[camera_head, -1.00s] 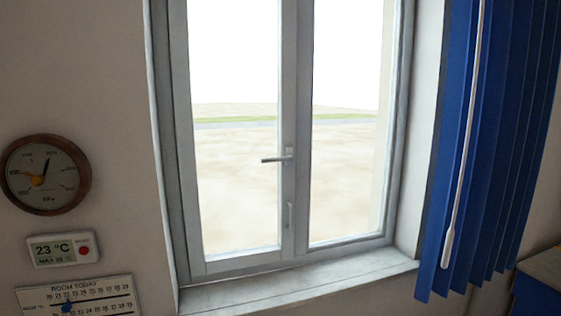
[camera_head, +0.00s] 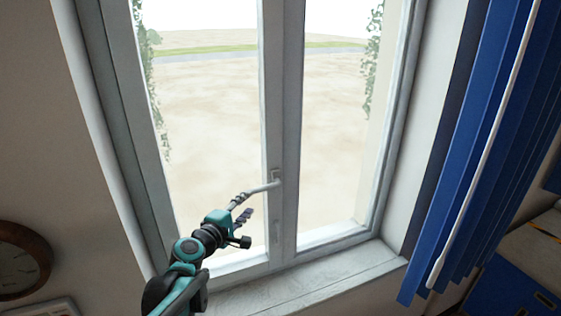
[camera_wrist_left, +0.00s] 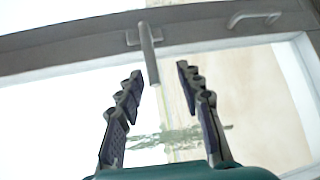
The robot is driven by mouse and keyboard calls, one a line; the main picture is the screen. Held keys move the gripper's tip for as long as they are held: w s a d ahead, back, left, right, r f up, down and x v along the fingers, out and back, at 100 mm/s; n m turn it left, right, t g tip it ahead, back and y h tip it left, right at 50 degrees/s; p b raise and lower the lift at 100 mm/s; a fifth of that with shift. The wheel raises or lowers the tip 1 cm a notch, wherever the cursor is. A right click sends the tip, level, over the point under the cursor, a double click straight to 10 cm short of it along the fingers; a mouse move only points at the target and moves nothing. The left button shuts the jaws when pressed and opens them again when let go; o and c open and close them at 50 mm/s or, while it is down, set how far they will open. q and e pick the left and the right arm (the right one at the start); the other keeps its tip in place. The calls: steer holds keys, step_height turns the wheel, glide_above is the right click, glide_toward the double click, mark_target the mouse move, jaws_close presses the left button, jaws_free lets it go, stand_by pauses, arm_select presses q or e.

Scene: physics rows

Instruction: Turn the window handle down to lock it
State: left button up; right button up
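The window handle (camera_head: 264,188) is a grey lever on the middle frame of the window, its free end pointing left in the head view. In the left wrist view the handle (camera_wrist_left: 149,55) extends from its plate toward the gripper, with its free end between the fingertips. My left gripper (camera_head: 243,208) reaches up from below at the handle's free end. In the left wrist view its two dark ridged fingers (camera_wrist_left: 160,72) are apart, with a gap visible on both sides of the lever. My right gripper is not in view.
A smaller fixed pull (camera_head: 276,232) sits lower on the frame and shows in the left wrist view (camera_wrist_left: 253,17). The sill (camera_head: 300,286) lies below. Blue blinds (camera_head: 470,150) hang at the right, and a round gauge (camera_head: 20,262) is on the left wall.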

mark_target(257, 192)
arm_select(q)
steer(key=shift+w+d+r, duration=0.3)
steer(key=shift+w+r, duration=0.2)
steer(key=shift+w, duration=0.1)
steer(key=shift+w+d+r+n, duration=0.1)
steer(key=shift+w+d+n, duration=0.25)
steer(key=shift+d, duration=0.1)
steer(key=p+x, duration=0.1)
steer(key=x, duration=0.4)
steer(key=shift+w, duration=0.25)
steer(key=shift+w+d, duration=0.25)
steer(key=shift+w, duration=0.1)
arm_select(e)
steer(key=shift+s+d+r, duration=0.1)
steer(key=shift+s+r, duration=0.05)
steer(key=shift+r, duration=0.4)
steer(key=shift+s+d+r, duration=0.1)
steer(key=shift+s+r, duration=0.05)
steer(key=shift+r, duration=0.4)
arm_select(q)
steer(key=shift+s, duration=0.1)
jaws_close()
